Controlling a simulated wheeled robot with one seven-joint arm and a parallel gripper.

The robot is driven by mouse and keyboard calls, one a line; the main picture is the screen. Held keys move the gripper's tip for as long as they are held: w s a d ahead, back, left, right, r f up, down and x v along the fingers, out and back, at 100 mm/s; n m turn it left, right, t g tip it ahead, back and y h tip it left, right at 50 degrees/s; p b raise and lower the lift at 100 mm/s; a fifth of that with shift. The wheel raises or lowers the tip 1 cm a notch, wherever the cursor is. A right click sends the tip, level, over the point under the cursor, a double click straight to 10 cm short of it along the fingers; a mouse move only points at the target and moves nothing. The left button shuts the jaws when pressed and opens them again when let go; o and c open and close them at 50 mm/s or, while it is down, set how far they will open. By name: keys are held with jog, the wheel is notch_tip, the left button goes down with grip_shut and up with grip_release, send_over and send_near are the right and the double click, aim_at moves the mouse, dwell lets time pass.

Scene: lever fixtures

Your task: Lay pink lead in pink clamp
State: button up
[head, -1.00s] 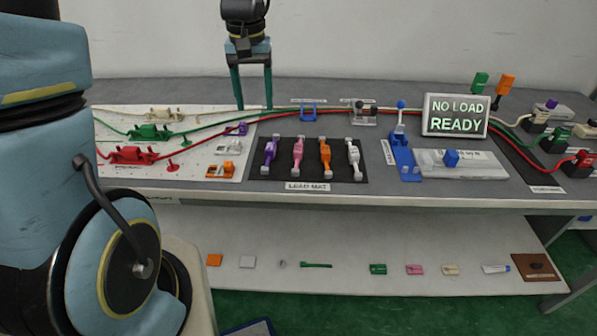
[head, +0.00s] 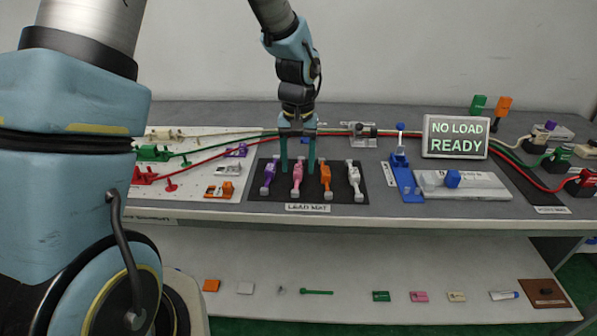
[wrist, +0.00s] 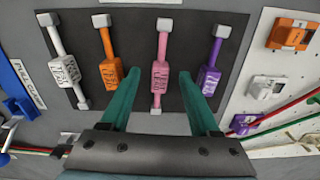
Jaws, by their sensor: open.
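The pink lead (head: 298,178) lies on the dark lead mat (head: 342,195), between the purple lead (head: 269,176) and the orange lead (head: 326,177). In the wrist view the pink lead (wrist: 160,72) has a blocky middle and pale ends. My gripper (head: 298,171) is open over the mat and empty. In the wrist view its teal fingers (wrist: 157,76) stand to either side of the pink lead, which is not gripped. Their exact height above the mat is unclear. I cannot make out a pink clamp on the board.
A white lead (head: 354,180) lies at the mat's right. Orange (head: 226,190), white and purple clamps stand on the white board at left. Red and green cables run behind the mat. A blue lever fixture (head: 402,178) and a "NO LOAD READY" sign (head: 456,138) stand to the right.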

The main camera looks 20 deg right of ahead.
jog(key=shift+f, duration=1.05)
grip_shut()
